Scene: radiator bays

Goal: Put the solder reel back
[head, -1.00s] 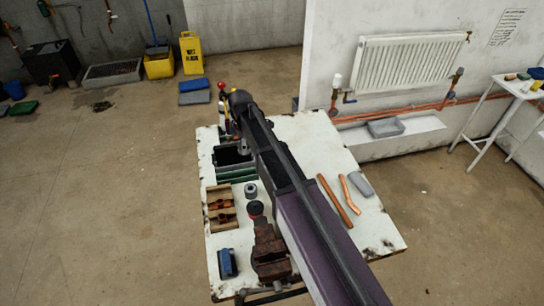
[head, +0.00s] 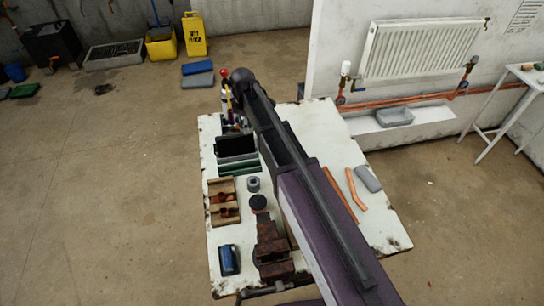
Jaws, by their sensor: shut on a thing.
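My arm reaches from the bottom right across the white bench (head: 340,190) to its far left corner in the head view. The dark wrist end is over the tool area there. My gripper's fingers are hidden behind the arm and among the tools, so what they hold does not show. A small grey roll with a dark centre (head: 253,184) stands on the bench left of the arm. I cannot tell whether it is the solder reel or another roll. No other reel can be made out.
A dark open bin (head: 235,145) with green edges and upright tools (head: 229,100) are at the bench's far left. A wooden tray (head: 223,201), a rusty vise (head: 272,248) and a blue item (head: 229,260) are nearer. Copper pipes (head: 357,188) and a grey block (head: 368,179) lie right.

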